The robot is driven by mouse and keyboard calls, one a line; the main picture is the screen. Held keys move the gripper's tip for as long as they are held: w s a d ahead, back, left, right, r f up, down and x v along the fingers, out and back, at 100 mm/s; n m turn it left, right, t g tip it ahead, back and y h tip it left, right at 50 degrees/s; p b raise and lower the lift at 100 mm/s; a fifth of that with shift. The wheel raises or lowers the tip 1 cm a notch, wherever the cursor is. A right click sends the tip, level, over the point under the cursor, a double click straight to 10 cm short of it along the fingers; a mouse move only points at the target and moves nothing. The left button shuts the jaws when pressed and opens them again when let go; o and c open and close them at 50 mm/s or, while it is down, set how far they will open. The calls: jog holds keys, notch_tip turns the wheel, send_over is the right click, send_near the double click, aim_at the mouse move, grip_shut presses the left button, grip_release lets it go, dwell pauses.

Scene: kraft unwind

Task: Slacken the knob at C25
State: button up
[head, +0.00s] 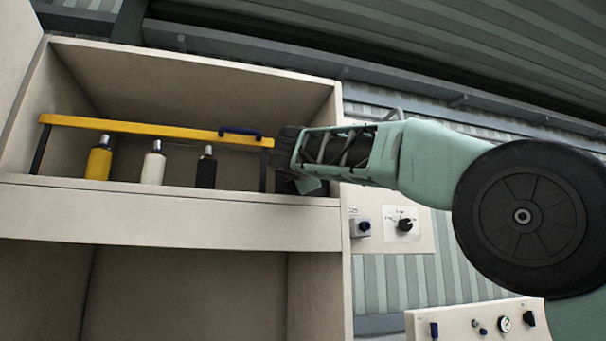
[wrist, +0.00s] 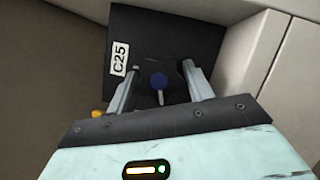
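In the wrist view a black plate (wrist: 150,35) carries a white label (wrist: 119,58) reading C25. On the plate is a dark lobed knob (wrist: 175,78) with a blue round centre (wrist: 159,81). My gripper (wrist: 161,72) is at the knob, with one finger on each side of it. The fingers stand wide apart; I cannot see clear contact with the knob. In the head view my gripper (head: 287,150) reaches into the right end of the upper shelf bay, and the knob is hidden behind it.
A panel with a black knob (head: 404,225) hangs right of the cabinet wall.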

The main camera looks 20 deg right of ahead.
jog(key=shift+o, duration=0.9)
jog(key=shift+w, duration=0.1)
jog(key=shift+f, duration=0.1)
jog(key=shift+s+a+f, duration=0.1)
jog(key=shift+s, duration=0.2)
jog(key=b+v, duration=0.8)
jog(key=v, duration=0.8)
jog(key=shift+s, duration=0.4)
jog(key=shift+a+f, duration=0.1)
